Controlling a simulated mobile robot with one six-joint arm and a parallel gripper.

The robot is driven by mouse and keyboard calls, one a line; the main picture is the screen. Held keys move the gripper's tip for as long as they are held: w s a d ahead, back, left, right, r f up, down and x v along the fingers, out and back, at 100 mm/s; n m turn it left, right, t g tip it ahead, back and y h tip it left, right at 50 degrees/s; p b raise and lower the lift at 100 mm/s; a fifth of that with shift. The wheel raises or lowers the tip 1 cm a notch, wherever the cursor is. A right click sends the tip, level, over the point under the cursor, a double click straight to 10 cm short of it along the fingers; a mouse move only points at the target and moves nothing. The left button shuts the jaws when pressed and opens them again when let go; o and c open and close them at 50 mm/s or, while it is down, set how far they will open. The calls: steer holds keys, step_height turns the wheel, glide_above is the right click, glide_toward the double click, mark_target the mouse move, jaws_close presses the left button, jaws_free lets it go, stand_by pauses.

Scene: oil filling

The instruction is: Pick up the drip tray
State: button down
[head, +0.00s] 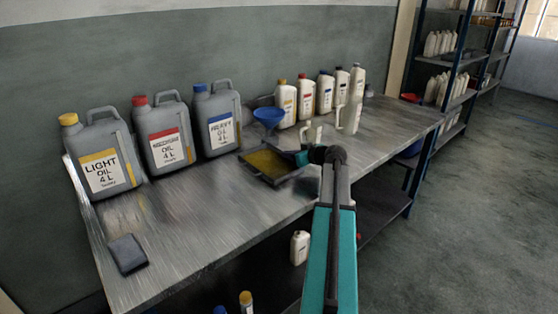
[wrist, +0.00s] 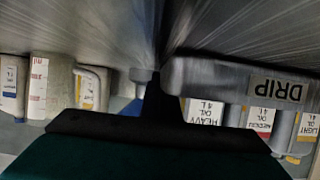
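The drip tray (head: 283,177) is a shallow, dark, square tray with a yellowish inside. It lies on the metal workbench in front of the blue funnel. In the wrist view, which is upside down, the tray's grey side wall (wrist: 215,75) shows close up with a "DRIP" label. My gripper (head: 302,158) is at the tray's right-hand corner in the head view. In the wrist view its dark fingertips (wrist: 154,82) are right at the end of the tray's wall. The fingers overlap, so I cannot tell whether they are open or closed on the rim.
Three grey oil cans, light (head: 101,168), medium (head: 165,146) and heavy (head: 221,131), stand left and behind. The blue funnel (head: 268,116), several white bottles (head: 306,97) and a pale jug (head: 351,117) stand behind. A dark pad (head: 127,254) lies front left. Bench space left of the tray is clear.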

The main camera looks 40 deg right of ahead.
steer(key=shift+r, duration=0.35)
steer(key=shift+r, duration=1.35)
steer(key=shift+s+a+r, duration=0.1)
steer(key=shift+s+a, duration=0.05)
steer(key=shift+s+a+r+b, duration=0.25)
steer(key=shift+s+a, duration=1.45)
steer(key=shift+s, duration=0.2)
steer(key=shift+s+a+r+b, duration=0.2)
steer(key=shift+s+a+b, duration=0.1)
steer(key=shift+s+a, duration=1.5)
steer(key=shift+s+a+r+b, duration=0.25)
steer(key=shift+s+a, duration=1.4)
steer(key=shift+s, duration=0.3)
steer(key=shift+s+a, duration=0.1)
steer(key=shift+r, duration=0.1)
step_height(320, 180, up, 9)
steer(key=p, duration=0.9)
steer(key=shift+r, duration=0.15)
steer(key=shift+s, duration=0.1)
